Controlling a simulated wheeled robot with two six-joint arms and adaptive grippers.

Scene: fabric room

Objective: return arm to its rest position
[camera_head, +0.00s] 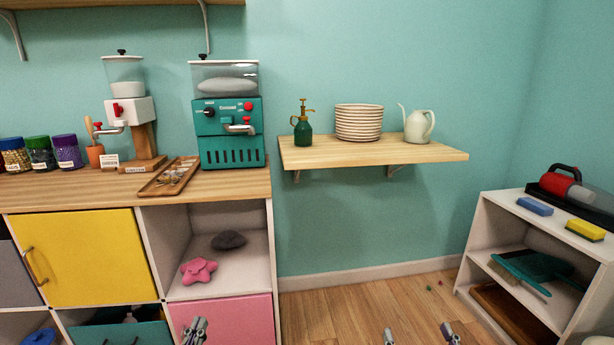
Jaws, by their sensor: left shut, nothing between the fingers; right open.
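My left gripper (194,328) shows at the bottom edge, in front of the pink door of the cabinet. Its fingers are together with nothing between them. My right gripper (420,335) shows at the bottom edge over the wooden floor. Its two fingertips are wide apart and nothing is between them. The rest of both arms is out of the frame.
A cabinet (205,205) with a teal dispenser (231,130) and jars on top stands at left. A wall shelf (370,152) holds a sprayer, plates and a white pitcher. A white shelf unit (485,235) stands at right. The floor (350,295) between is mostly clear.

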